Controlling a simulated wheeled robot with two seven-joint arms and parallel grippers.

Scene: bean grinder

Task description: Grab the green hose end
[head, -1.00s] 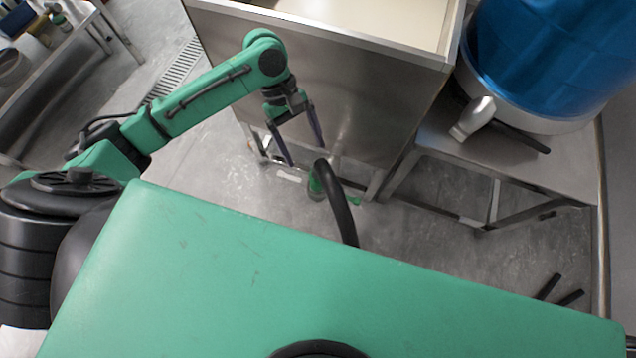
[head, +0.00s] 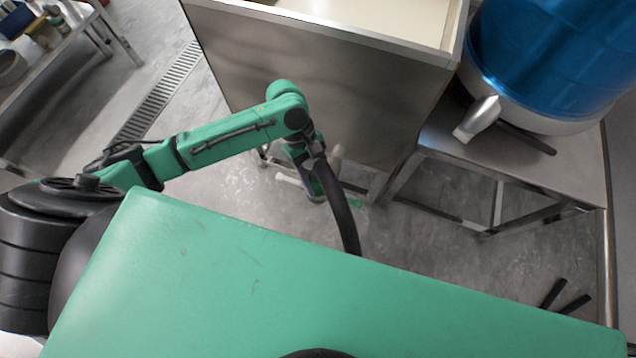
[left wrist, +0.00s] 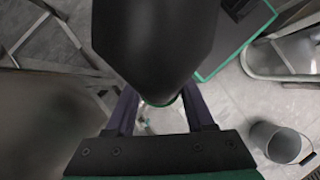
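The hose is a thick black curved tube (head: 341,210) rising from behind the green surface in the head view. Its green end (head: 316,188) is low beside the steel cabinet, partly hidden by my left gripper (head: 312,182). In the left wrist view the black hose (left wrist: 155,40) fills the upper middle, close to the camera, with a thin green rim (left wrist: 160,103) at its lower edge. The left fingers (left wrist: 160,112) are apart, one on each side of that rim. Contact cannot be told. My right gripper (head: 563,299) shows only as two dark, separated fingers at the lower right.
A steel cabinet (head: 330,85) stands just behind the left gripper. A steel table (head: 560,165) at the right carries a blue container (head: 545,60). A grey bucket (left wrist: 278,143) is on the floor in the wrist view. Open floor lies between the table legs and my body.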

